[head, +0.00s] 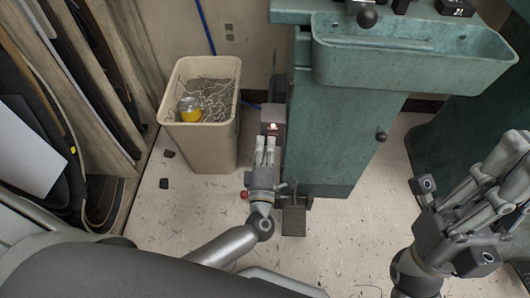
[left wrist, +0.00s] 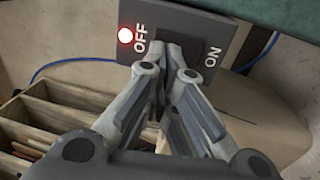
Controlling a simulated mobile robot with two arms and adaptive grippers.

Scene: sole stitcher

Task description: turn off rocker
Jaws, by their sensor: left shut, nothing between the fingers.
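A dark grey switch box (head: 272,112) with a lit red light (head: 273,126) is mounted low at the left side of the green machine. In the left wrist view the switch box (left wrist: 178,22) carries the words OFF and ON, with the red light (left wrist: 125,36) beside OFF. My left gripper (head: 265,139) is shut and empty, its fingertips at the box face between the two words. The fingers hide most of the rocker, so its tilt and any contact cannot be told. My right gripper (head: 508,168) is raised at the right, away from the box; its opening is unclear.
A beige bin (head: 205,146) with scraps and a yellow can (head: 190,109) stands left of the switch box. The green machine cabinet (head: 335,140) stands right of it, with a pedal (head: 294,221) at its foot. Material sheets lean at far left.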

